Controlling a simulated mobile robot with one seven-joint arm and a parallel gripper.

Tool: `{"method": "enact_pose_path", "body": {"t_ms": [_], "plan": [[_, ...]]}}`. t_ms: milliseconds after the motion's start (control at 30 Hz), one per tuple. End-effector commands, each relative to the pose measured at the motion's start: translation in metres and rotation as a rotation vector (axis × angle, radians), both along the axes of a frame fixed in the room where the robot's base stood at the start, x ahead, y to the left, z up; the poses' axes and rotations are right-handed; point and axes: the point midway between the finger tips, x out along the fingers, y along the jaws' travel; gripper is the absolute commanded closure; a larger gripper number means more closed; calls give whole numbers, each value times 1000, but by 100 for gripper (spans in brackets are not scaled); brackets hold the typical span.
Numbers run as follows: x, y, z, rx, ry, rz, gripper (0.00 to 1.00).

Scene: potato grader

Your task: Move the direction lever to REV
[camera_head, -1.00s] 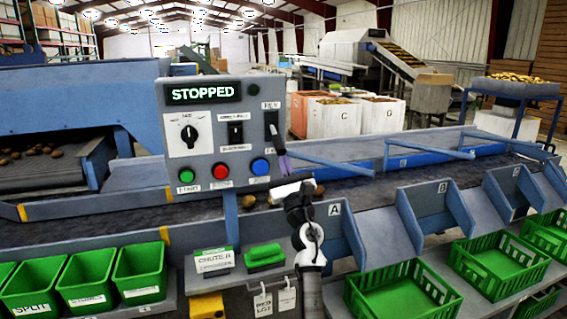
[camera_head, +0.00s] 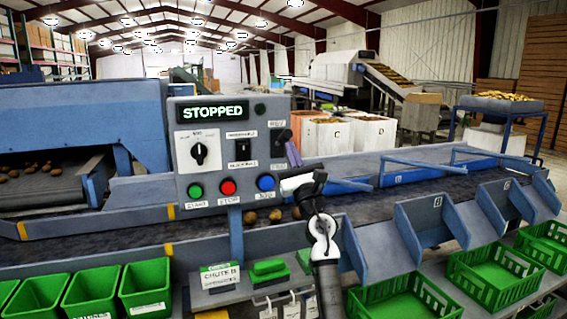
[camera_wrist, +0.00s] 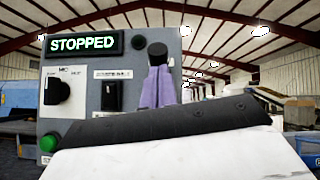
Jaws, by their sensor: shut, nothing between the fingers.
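The direction lever, with a black round knob (camera_head: 284,135), is at the right edge of the grey control panel (camera_head: 215,110). A small label above its dark plate reads REV in the earlier head view; it is hard to read now. My gripper (camera_head: 290,146) has purple fingers, closed together, just below and in front of the knob. In the wrist view the knob (camera_wrist: 157,52) appears directly above my gripper's fingertips (camera_wrist: 157,70), touching or nearly so. The fingers hide the lever's stem and the lower part of its plate, so its exact position is unclear.
The panel display (camera_head: 212,112) reads STOPPED. A rotary dial (camera_head: 199,153), a black switch (camera_head: 243,149) and green, red and blue (camera_head: 265,183) buttons sit close by. A conveyor belt (camera_head: 130,234) with potatoes runs below. Green crates (camera_head: 497,274) stand in front.

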Motion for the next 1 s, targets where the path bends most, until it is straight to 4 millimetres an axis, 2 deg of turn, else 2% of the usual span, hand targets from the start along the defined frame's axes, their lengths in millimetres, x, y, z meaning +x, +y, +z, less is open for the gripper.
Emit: {"method": "enact_pose_path", "body": {"t_ms": [400,1000], "plan": [[2,-2,25,3,-4,-3,100],[3,0,31,8,-5,2,100]]}}
